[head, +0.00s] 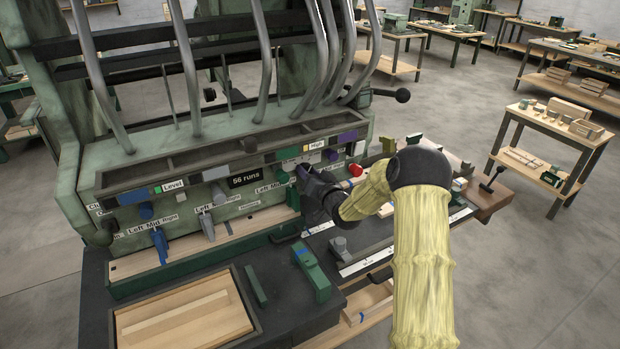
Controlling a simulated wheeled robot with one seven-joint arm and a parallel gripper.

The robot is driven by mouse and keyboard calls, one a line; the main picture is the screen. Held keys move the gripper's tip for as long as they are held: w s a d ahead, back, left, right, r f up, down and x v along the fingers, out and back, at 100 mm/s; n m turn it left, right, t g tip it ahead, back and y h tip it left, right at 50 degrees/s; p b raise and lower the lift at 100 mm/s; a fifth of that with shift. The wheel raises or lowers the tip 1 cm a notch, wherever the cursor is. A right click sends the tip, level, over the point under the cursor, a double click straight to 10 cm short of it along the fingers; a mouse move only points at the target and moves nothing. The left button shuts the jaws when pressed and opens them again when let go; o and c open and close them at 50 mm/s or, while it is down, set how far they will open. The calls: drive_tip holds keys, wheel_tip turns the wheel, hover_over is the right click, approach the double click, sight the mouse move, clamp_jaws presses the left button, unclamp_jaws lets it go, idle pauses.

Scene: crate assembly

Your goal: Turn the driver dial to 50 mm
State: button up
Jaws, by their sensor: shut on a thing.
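The green machine (120,170) has a front panel with labels, knobs and levers. My gripper (303,174) is at the right part of this panel, below the small white scale labels. Its dark jaws are shut on a control there, which I take to be the driver dial. The jaws and wrist hide it, so its pointer and setting cannot be read. A green knob (282,178) is just left of the jaws. A purple knob (330,155) and a red knob (356,170) are to the right. A black display (245,175) reads "56 runs".
Blue (160,247) and grey (208,228) levers hang from the panel at left. Curved grey tubes (265,60) rise above it. A wooden tray (235,325) and a green block (312,275) lie on the dark bench in front. Side tables stand at right, beyond open floor.

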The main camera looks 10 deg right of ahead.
drive_tip(key=m+b, duration=0.1)
drive_tip(key=m, duration=0.3)
drive_tip(key=shift+d+m, duration=0.1)
drive_tip(key=shift+m, duration=0.3)
drive_tip(key=o, duration=1)
drive_tip(key=b+v, duration=0.4)
drive_tip(key=v, duration=1.3)
drive_tip(key=shift+s, duration=0.15)
